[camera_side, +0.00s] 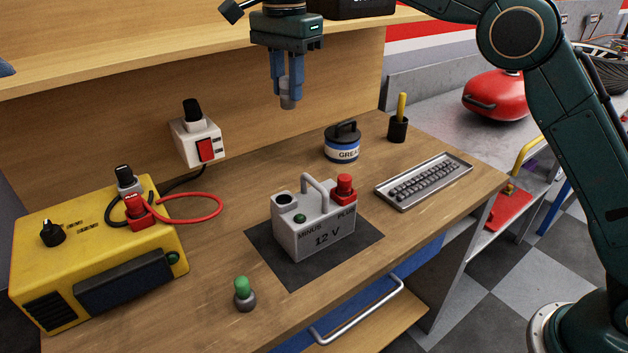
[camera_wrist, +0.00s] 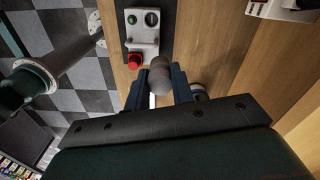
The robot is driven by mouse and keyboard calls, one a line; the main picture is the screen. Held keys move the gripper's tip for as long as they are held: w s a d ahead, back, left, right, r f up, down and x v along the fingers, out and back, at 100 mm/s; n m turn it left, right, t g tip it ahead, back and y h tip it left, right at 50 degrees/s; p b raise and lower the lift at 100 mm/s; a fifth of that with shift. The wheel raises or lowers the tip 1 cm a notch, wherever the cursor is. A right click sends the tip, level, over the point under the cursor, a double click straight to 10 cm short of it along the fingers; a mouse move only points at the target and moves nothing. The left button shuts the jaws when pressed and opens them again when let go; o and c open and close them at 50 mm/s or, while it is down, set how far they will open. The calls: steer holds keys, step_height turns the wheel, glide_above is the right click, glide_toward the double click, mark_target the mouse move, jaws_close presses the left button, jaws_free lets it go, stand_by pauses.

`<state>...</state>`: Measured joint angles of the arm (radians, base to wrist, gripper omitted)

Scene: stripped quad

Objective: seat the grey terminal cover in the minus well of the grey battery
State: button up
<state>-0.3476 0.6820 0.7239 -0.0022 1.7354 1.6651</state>
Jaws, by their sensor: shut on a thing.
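The grey battery (camera_side: 318,233) stands on a dark mat (camera_side: 268,248) on the bench, marked MINUS, PLUS and 12 V. Its minus well (camera_side: 284,198) is an open dark hole at the left of the top; it also shows in the wrist view (camera_wrist: 152,18). A red cover (camera_side: 344,186) sits at the plus end. My gripper (camera_side: 287,88) is shut on the grey terminal cover (camera_side: 288,101), held high above the bench behind the battery. In the wrist view the cover (camera_wrist: 159,76) is between the fingers, near the red cover in the picture.
A yellow charger (camera_side: 95,240) with a red cable is left. A green-topped piece (camera_side: 243,294) stands in front. A wooden shelf (camera_side: 150,45) runs behind my gripper.

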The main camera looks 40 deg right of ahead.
steer(key=a, duration=0.1)
steer(key=s+a+r, duration=0.1)
steer(key=s+a, duration=0.1)
steer(key=shift+a+r, duration=0.2)
steer(key=shift+r, duration=0.15)
glide_above(314, 209)
steer(key=w+a, duration=0.4)
steer(key=shift+f, duration=10.05)
steer(key=shift+f, duration=0.45)
